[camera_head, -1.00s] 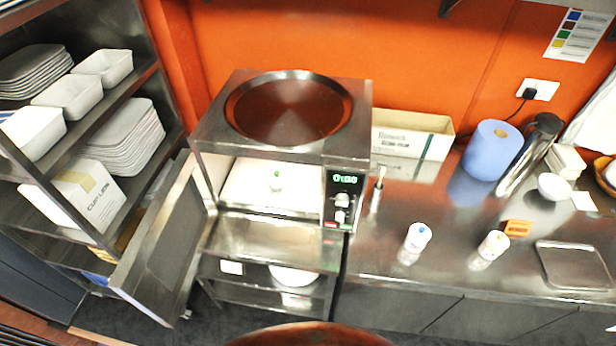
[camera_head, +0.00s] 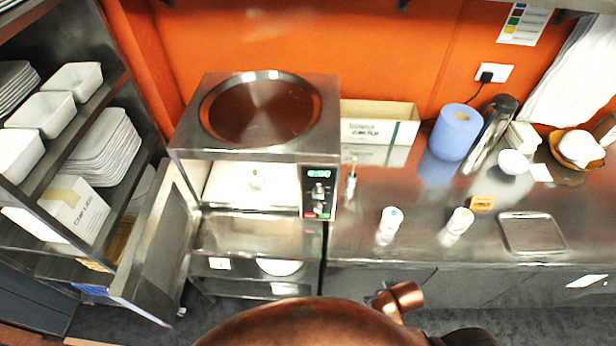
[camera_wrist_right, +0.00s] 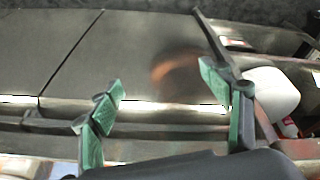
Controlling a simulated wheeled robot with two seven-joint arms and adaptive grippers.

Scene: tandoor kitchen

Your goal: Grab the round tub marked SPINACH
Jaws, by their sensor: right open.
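Two small white round tubs stand upright on the steel counter, the left tub (camera_head: 391,220) and the right tub (camera_head: 459,221). Lettering on all three is too small to read, so I cannot tell which is marked SPINACH. My right gripper (camera_wrist_right: 163,90) is open and empty in the right wrist view, in front of dark cabinet fronts, with no tub between its fingers. In the head view neither gripper shows.
The oven door (camera_head: 160,245) hangs open on the left. The counter front near the tubs is clear. A white bowl (camera_head: 279,267) sits below the oven.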

